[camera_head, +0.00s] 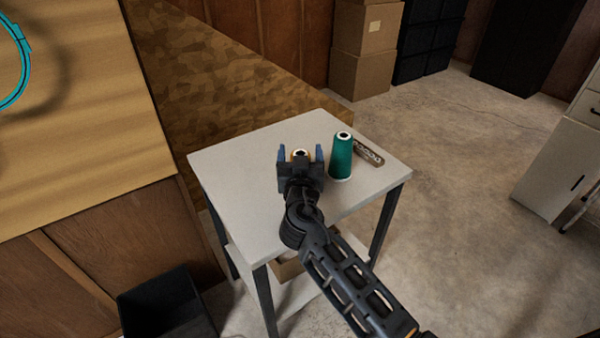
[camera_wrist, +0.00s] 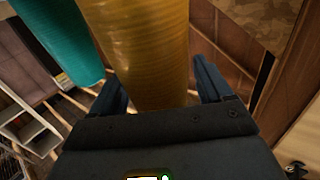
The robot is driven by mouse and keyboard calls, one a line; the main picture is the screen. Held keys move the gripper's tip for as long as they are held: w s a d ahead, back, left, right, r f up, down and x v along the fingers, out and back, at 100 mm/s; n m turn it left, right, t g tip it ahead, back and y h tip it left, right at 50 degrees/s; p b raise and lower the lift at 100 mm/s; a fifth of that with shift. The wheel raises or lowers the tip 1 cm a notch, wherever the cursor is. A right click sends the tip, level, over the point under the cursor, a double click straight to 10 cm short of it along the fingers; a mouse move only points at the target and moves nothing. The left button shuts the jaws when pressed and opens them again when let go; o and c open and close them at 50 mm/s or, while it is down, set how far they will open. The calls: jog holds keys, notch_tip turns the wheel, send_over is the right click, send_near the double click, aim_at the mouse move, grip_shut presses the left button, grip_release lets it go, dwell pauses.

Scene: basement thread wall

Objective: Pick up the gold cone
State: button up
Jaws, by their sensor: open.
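The gold cone (camera_wrist: 150,50) fills the middle of the wrist view, upside down in that picture, between the two fingers of my gripper (camera_wrist: 165,88). In the head view only the top of the gold cone (camera_head: 300,153) shows; my gripper (camera_head: 301,156) hides the rest. My gripper is open, with one finger on each side of the cone. A gap shows beside the right finger in the wrist view; contact at the left finger is unclear. The cone is on or just over the white table (camera_head: 235,165); its base is hidden.
A teal thread cone (camera_head: 341,158) stands close to the right of my gripper, and also shows in the wrist view (camera_wrist: 62,38). The table's left part is clear. A wooden wall borders the table's far left side.

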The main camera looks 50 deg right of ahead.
jog(key=shift+d, duration=0.1)
jog(key=c, duration=1.5)
jog(key=shift+o, duration=0.2)
